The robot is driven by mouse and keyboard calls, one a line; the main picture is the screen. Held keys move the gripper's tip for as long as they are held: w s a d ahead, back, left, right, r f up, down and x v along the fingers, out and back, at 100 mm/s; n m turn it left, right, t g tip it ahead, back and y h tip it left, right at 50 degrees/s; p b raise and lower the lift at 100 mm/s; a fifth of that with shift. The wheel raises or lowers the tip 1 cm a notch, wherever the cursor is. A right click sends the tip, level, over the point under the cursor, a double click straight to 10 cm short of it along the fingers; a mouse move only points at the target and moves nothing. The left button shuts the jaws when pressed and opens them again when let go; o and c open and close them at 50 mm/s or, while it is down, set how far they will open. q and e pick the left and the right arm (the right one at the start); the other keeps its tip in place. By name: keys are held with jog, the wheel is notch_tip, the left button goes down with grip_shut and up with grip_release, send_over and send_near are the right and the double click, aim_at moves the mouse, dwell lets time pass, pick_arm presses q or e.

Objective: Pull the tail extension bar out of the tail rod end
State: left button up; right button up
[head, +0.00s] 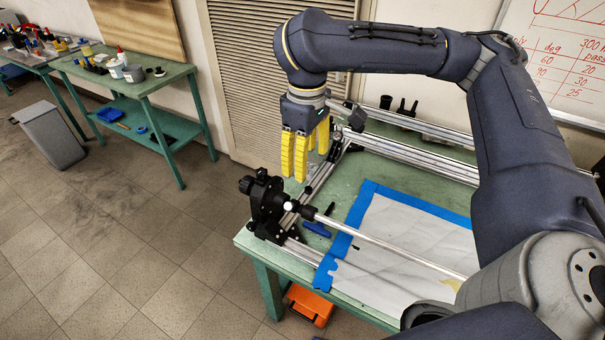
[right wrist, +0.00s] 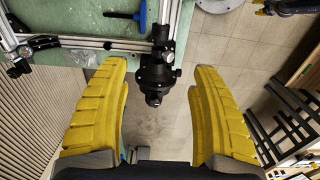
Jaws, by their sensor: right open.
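A black tail unit (head: 264,200) stands at the near left corner of the green bench, with a silver rod (head: 390,245) running right from it. A short black stub (head: 246,185) sticks out of its outer side; I cannot tell for sure whether this is the tail extension bar. My right gripper (head: 309,165) points down above and behind the unit, its yellow fingers open and empty. In the right wrist view the tail unit (right wrist: 157,68) and its stub (right wrist: 153,98) lie between the spread fingers, apart from both. My left gripper is out of view.
Aluminium rails (head: 410,155) frame the bench. White paper edged with blue tape (head: 352,215) lies under the rod. A blue-handled tool (head: 317,229) lies beside the unit. An orange box (head: 310,303) is under the bench.

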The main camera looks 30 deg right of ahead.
aim_at(316, 214)
jog(key=shift+f, duration=8.6)
jog(key=shift+c, duration=0.4)
grip_shut()
jog(key=shift+s+d, duration=0.2)
jog(key=shift+s, duration=0.1)
jog(key=shift+s+d, duration=0.5)
jog(key=shift+s, duration=0.5)
